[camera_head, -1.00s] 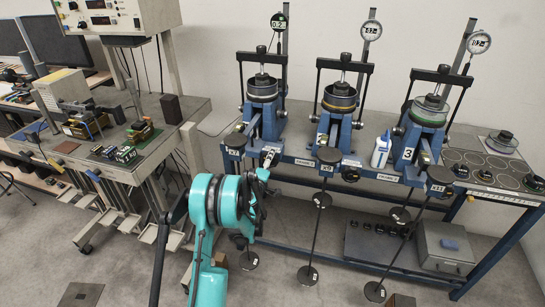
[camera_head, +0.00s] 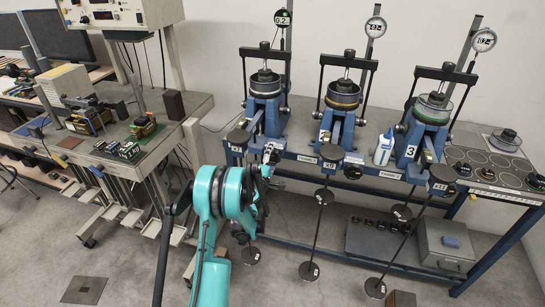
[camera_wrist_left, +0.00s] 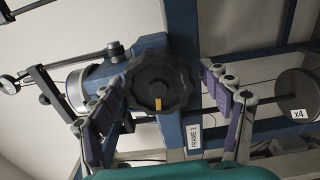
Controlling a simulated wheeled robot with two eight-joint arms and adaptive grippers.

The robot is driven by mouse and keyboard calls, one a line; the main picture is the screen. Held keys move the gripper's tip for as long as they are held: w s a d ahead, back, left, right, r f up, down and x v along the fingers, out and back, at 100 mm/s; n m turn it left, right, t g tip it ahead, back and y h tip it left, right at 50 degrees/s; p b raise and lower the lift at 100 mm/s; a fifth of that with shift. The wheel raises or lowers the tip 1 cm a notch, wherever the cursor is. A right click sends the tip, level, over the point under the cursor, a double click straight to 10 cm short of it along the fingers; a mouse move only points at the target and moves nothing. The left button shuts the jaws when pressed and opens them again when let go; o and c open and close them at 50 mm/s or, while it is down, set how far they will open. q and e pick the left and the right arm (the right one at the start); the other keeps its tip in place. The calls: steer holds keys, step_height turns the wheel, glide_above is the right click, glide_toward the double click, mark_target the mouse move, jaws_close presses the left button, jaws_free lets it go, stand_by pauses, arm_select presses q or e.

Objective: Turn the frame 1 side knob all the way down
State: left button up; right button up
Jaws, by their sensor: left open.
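Frame 1 (camera_head: 266,85) is the leftmost of three blue lever frames on the bench in the head view. Its black lobed side knob (camera_wrist_left: 158,80) is large in the middle of the left wrist view, with a yellow mark on its lower rim. A "FRAME 1" label (camera_wrist_left: 194,137) is beside it. My left gripper (camera_wrist_left: 165,75) is open, with one finger on each side of the knob and visible gaps to it. In the head view my left gripper (camera_head: 269,155) is at the front of frame 1, where my arm partly hides the area and the knob cannot be made out.
A hanger weight marked x4 (camera_wrist_left: 297,95) is right of the fingers in the wrist view. Frames 2 (camera_head: 342,95) and 3 (camera_head: 432,108) stand to the right, with a white bottle (camera_head: 384,148) between them. Weighted rods hang before the bench.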

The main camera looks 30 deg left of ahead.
arm_select(q)
steer(key=shift+b+v, duration=0.7)
steer(key=shift+v, duration=2.4)
steer(key=shift+r, duration=0.1)
